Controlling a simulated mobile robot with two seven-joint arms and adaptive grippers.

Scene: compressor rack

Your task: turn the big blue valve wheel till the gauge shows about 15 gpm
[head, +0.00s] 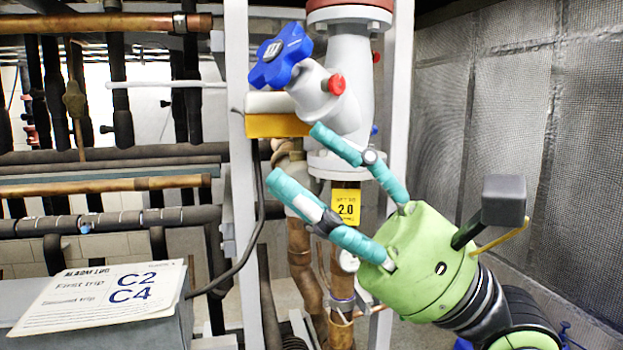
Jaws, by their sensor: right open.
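The big blue valve wheel (282,57) is at the upper middle, on a light grey valve body (326,98) that slants off a vertical grey pipe. My right gripper (297,154), green with teal fingers, comes in from the lower right. Its fingers are spread apart with nothing between them. It is below the wheel and apart from it in the picture; its upper finger overlaps the valve body's lower end in view. A small round white gauge (348,262) shows partly behind the gripper; its reading is too small to tell. My left gripper is not in view.
A yellow tag reading 2.0 (345,207) hangs below the pipe flange. A yellow-and-white box (276,124) sits beside the valve. White rack posts (240,180) flank it. Dark and copper pipes fill the left. A paper sign with C2 and C4 (100,297) lies lower left.

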